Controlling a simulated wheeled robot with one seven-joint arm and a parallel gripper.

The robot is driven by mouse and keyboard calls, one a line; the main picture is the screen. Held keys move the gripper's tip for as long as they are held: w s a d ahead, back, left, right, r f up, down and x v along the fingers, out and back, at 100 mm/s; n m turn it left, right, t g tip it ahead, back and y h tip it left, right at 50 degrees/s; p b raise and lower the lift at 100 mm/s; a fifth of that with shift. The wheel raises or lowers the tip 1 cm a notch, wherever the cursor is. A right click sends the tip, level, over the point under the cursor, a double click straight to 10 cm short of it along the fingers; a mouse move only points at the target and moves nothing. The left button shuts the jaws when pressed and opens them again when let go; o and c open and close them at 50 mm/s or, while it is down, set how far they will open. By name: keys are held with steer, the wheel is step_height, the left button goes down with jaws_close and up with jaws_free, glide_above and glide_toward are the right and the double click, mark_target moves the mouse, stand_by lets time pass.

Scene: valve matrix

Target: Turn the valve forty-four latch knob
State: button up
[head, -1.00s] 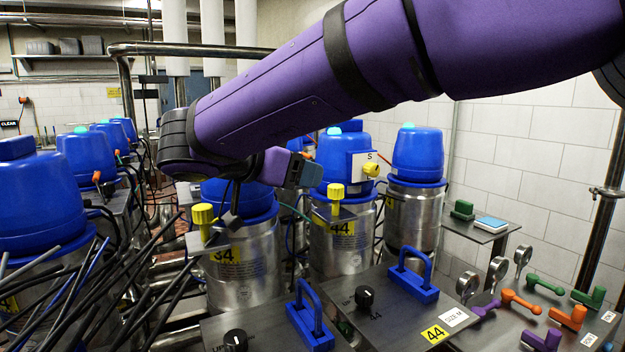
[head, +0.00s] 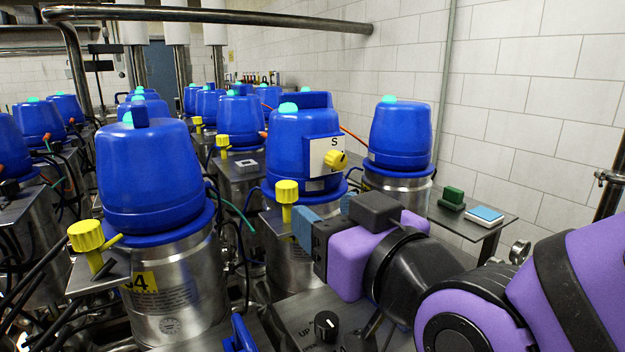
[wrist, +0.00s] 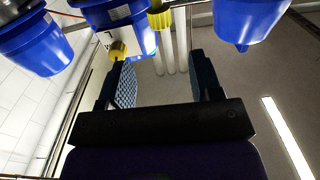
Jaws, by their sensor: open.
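Valve forty-four is likely the blue-capped steel canister (head: 300,150) in the middle of the head view; its number is hidden now. A yellow knob (head: 336,160) sits on its white "S" panel (head: 322,152). Another yellow knob (head: 287,192) stands on a bracket at its front. I cannot tell which is the latch knob. My gripper (head: 325,212) is open and empty, in front of the canister and below the panel knob. In the wrist view, a yellow knob (wrist: 118,50) shows near the left fingertip and another yellow knob (wrist: 159,18) above the gap between the fingers (wrist: 163,76).
A neighbouring canister (head: 155,175) with its own yellow knob (head: 87,236) stands at left. Another canister (head: 399,140) stands right. A small shelf (head: 470,228) holds a green block (head: 453,197). A black dial (head: 326,326) sits on the front panel below my gripper.

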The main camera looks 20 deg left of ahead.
mark_target(292, 191)
steer(key=x, duration=1)
steer(key=shift+w+a+f, duration=0.1)
steer(key=shift+w+a, duration=0.1)
steer(key=shift+a, duration=0.1)
steer(key=c, duration=0.9)
